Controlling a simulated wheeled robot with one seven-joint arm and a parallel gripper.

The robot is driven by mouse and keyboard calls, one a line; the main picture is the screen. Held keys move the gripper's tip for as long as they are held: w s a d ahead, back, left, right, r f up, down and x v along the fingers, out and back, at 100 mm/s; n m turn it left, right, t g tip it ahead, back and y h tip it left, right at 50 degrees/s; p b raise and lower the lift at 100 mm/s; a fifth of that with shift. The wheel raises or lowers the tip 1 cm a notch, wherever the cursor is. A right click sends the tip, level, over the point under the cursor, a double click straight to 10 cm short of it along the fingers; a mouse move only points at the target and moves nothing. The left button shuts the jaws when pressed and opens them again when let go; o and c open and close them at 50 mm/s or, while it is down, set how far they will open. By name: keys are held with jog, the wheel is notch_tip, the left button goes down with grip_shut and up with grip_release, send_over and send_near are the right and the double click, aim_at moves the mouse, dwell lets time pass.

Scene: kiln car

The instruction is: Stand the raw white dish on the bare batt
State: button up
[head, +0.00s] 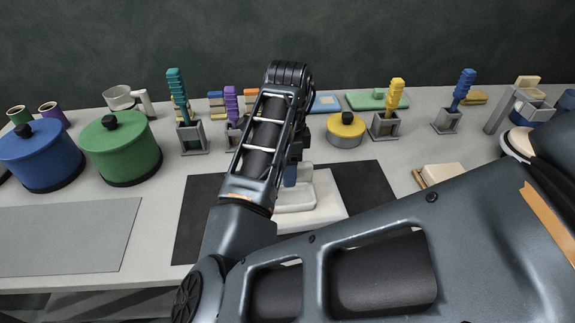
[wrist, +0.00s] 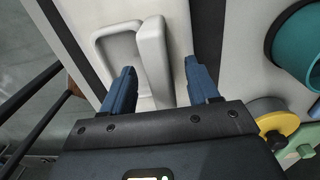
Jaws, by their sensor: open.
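The white dish (head: 295,197) is on a pale, flat batt (head: 333,203) on the dark mat, partly hidden by my arm in the head view. In the wrist view the dish (wrist: 122,55) shows a shallow hollow and a thick raised wall. My gripper (wrist: 158,68) is open, its blue fingers apart on either side of that wall. I cannot tell whether either finger touches it.
The dark mat (head: 366,190) lies around the batt. A grey sheet (head: 70,235) lies left. Blue (head: 42,158) and green (head: 121,152) lidded pots stand back left. A yellow-lidded pot (head: 346,128) stands behind the mat. A pale block (head: 446,174) lies right. Brushes in holders line the back.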

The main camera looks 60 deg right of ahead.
jog(key=shift+r, duration=0.2)
dwell(0.3)
jog(key=shift+r+p, duration=2.25)
jog(key=shift+r, duration=0.3)
jog(key=shift+d+r+p, duration=0.1)
jog(key=shift+r+p, duration=0.2)
jog(key=shift+r, duration=0.95)
notch_tip(320, 180, up, 8)
jog(key=shift+w+d+f, duration=0.1)
jog(key=shift+d, duration=0.1)
